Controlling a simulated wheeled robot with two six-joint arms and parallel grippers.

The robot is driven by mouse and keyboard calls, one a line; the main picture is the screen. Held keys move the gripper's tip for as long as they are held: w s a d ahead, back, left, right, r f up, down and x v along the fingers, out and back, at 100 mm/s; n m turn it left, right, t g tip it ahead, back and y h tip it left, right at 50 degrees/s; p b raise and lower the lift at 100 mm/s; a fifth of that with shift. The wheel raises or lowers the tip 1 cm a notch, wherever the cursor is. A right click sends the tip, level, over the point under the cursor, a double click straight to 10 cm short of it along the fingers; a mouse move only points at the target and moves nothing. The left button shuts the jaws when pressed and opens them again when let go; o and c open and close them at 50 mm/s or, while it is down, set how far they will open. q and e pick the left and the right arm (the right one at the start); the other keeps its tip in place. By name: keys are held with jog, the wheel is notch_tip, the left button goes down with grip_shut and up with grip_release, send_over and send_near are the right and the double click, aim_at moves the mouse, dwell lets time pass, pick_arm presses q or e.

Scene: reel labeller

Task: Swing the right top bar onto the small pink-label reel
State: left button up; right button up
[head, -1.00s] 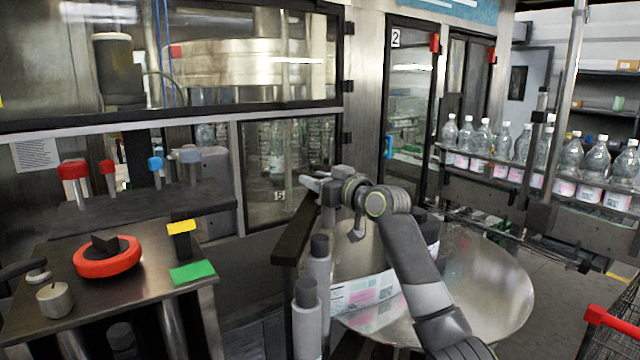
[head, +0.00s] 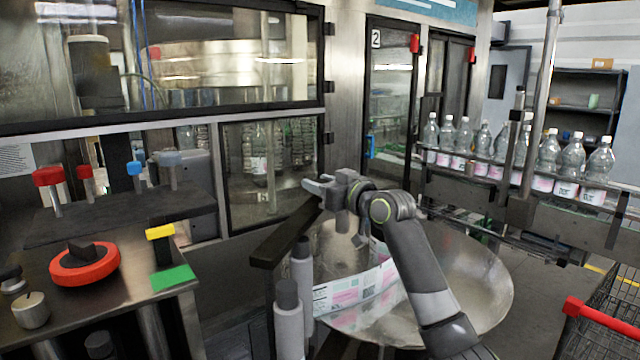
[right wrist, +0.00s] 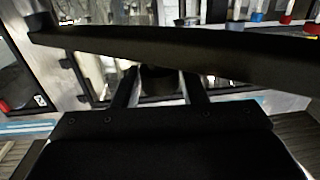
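The right top bar (head: 284,238) is a dark flat bar above the grey posts at centre. Its far end is at my right gripper (head: 319,188). In the right wrist view the bar (right wrist: 230,62) crosses just beyond my right gripper (right wrist: 160,92). The fingers are apart, with a dark round piece (right wrist: 160,82) between them and slim gaps at its sides. Whether the fingers touch the bar is unclear. The pink-label reel (head: 347,291), white with pink and green print, lies on a round steel plate (head: 485,300), partly hidden by my right arm. My left gripper is out of view.
Grey posts with dark caps (head: 288,315) stand left of the reel. A control table (head: 125,275) with a red knob (head: 85,266) is at left. Bottles (head: 550,160) line a conveyor at right. A red-handled cart (head: 600,318) is at lower right.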

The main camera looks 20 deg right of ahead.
jog(key=shift+o, duration=1.3)
jog(key=shift+d, duration=0.1)
jog(key=shift+s+d+f+b, duration=0.1)
jog(key=shift+s+d+b, duration=0.25)
jog(key=shift+s, duration=0.2)
jog(key=b+v, duration=0.5)
jog(key=v, duration=1.1)
jog(key=shift+s, duration=0.1)
